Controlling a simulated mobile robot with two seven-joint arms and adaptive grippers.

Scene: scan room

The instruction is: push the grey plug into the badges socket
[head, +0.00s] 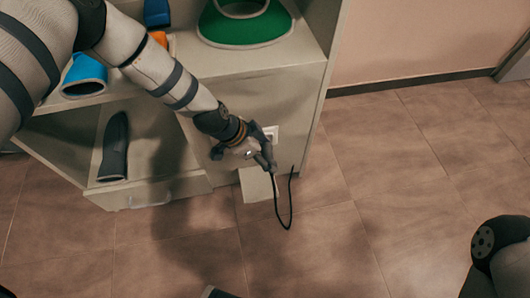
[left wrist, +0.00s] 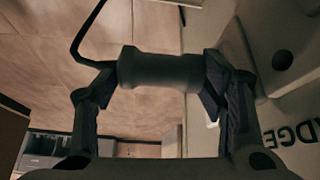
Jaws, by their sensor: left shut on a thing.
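My left gripper (head: 258,160) is shut on the grey plug (left wrist: 158,68), a thick grey cylinder lying crosswise between the two fingers in the left wrist view. A black cord (head: 281,216) hangs from the plug in a loop. In the head view the plug is mostly hidden among the fingers. A pale plate (head: 271,132) on the cabinet front shows just behind the gripper. In the left wrist view a round dark hole (left wrist: 282,60) and partly visible letters reading "DGE" (left wrist: 291,136) are on the pale surface to the right. The plug is apart from that hole.
The pale cabinet (head: 265,95) holds a green and white ring-shaped item (head: 245,28), a blue holder (head: 85,74) and a dark grey holder (head: 113,146). A drawer handle (head: 150,201) is low on it. The tiled floor (head: 350,240) at right is clear.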

